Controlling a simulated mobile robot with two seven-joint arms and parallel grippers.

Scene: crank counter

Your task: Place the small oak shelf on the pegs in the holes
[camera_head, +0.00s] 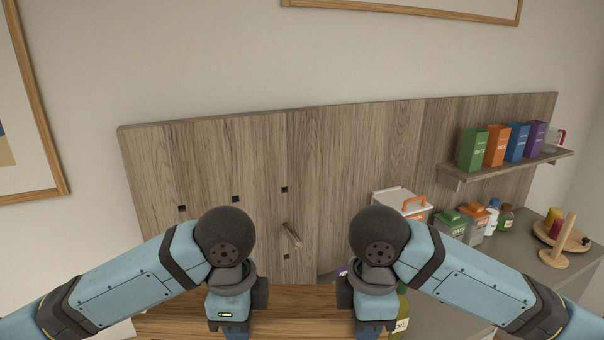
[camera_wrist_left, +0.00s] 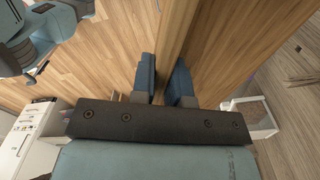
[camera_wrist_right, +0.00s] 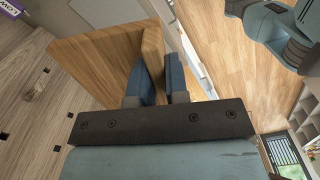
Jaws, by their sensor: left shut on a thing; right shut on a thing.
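The oak shelf (camera_head: 300,302) is low in front of the wall panel in the head view, partly hidden by my arms. My left gripper (camera_head: 235,332) is shut on its left part, and my right gripper (camera_head: 370,331) on its right part. The left wrist view shows the shelf's board (camera_wrist_left: 178,35) between the fingers. The right wrist view shows the broad board (camera_wrist_right: 95,68) and a raised edge strip between the fingers. One peg (camera_head: 291,236) sticks out of the panel (camera_head: 340,150). Dark square holes (camera_head: 235,199) show near it; my left arm hides part of the panel.
A wall shelf (camera_head: 520,160) with several coloured boxes is at the right. Below it, the counter holds a white bin (camera_head: 402,200), canisters (camera_head: 450,224), bottles and a wooden stand (camera_head: 562,245). A green bottle (camera_head: 400,312) stands close to my right gripper.

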